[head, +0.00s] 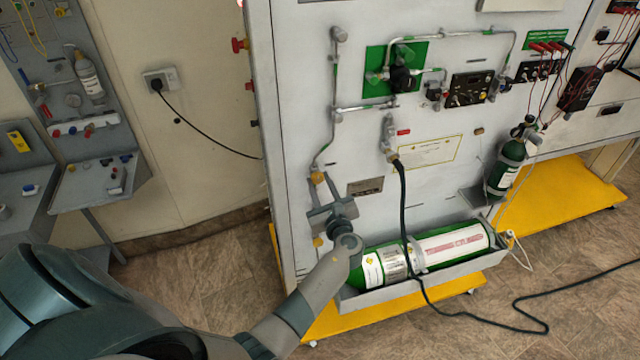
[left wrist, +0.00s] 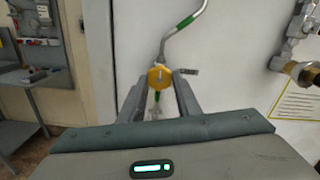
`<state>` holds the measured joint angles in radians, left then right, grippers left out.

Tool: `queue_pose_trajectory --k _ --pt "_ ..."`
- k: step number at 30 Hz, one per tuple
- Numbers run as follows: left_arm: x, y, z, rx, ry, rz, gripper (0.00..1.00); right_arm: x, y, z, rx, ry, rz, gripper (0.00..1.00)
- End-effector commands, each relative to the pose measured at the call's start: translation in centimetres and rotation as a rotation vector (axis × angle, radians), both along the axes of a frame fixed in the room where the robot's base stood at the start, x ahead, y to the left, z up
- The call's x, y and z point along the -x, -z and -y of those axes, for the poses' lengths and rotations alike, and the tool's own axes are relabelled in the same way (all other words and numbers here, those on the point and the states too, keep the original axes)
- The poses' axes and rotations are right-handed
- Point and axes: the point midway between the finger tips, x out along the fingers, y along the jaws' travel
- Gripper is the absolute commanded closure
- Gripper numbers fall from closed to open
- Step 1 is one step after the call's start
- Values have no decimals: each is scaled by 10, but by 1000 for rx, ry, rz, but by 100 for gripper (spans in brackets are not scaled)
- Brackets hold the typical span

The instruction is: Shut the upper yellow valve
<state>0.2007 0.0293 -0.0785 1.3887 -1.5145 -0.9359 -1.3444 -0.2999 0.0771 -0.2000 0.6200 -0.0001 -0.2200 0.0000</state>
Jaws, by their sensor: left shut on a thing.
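The upper yellow valve (head: 317,178) is a small yellow knob on a pipe at the left side of the white panel. In the left wrist view the knob (left wrist: 159,77) sits at the tips of my left gripper (left wrist: 160,88), with one finger on each side. My left gripper (head: 321,190) is shut on this knob, and its fingers partly hide the pipe below. A lower yellow valve (head: 318,241) shows just left of my gripper's body. My right gripper is in neither view.
A green oxygen cylinder (head: 440,250) lies in a tray right of my left wrist. A black hose (head: 404,210) hangs in front of it. Open floor lies to the left.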

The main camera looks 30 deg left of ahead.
Motion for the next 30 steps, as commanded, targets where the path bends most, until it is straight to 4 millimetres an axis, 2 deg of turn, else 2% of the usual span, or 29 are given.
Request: queue_pose_trajectory --k 1,2,3,4,19,25,30 --pt "0 -2 -1 -3 -1 1 92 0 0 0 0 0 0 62" --pt "-1 -2 -1 -3 -1 1 65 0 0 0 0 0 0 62" --pt "-1 -2 -1 -3 -1 1 56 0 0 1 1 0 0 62" --pt "0 -1 -1 -3 -1 1 51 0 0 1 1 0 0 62" --pt "5 0 7 1 0 1 51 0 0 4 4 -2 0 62" --pt "21 0 24 1 1 0 51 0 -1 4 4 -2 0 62" --pt "42 1 48 2 0 0 51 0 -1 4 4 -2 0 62"
